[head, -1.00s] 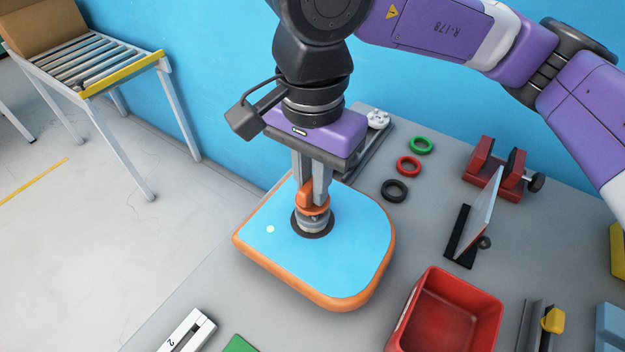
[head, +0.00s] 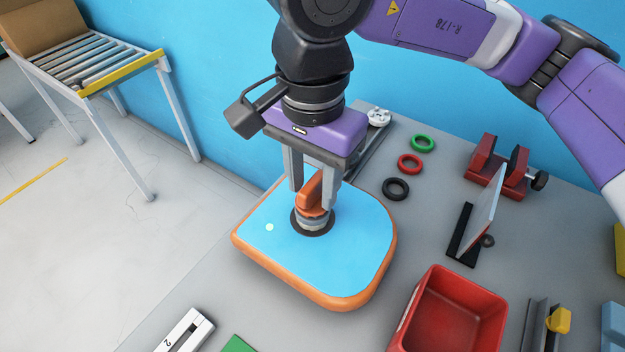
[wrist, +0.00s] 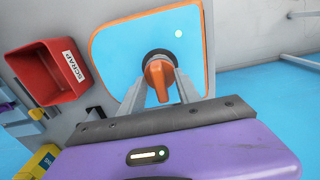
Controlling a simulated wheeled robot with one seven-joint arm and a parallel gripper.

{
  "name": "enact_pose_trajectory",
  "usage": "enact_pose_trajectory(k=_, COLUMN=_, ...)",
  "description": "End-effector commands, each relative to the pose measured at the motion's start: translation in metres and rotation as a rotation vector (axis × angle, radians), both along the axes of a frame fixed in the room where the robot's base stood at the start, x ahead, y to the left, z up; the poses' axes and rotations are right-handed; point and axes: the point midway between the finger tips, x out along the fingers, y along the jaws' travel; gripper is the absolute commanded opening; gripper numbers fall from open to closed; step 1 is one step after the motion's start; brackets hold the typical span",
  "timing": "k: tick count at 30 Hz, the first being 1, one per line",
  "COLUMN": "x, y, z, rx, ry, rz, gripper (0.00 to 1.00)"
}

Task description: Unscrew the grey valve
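The grey valve (head: 313,222) sits upright in the dark round port of the blue inflatable board (head: 346,265), which has an orange rim. An orange grip (head: 311,193) stands on top of the valve. My gripper (head: 312,200) points down over it, open, with one finger on each side of the orange grip and gaps showing. In the wrist view the orange grip (wrist: 158,77) stands between my spread fingers (wrist: 158,88); the grey body under it is mostly hidden there.
A red bin (head: 452,312) stands at the front right; its label reads SCRAP in the wrist view. Green (head: 422,143), red (head: 410,163) and black (head: 396,189) rings lie behind the board. A red clamp (head: 500,170) and a tilted panel (head: 482,220) stand to the right.

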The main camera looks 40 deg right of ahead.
Motion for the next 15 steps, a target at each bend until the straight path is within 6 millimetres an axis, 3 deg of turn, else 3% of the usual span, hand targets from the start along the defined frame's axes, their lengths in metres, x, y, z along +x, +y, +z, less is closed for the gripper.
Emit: enact_pose_trajectory(k=15, x=0.000, y=0.000, z=0.070, rx=-0.002, ry=-0.002, rz=0.000, gripper=0.39)
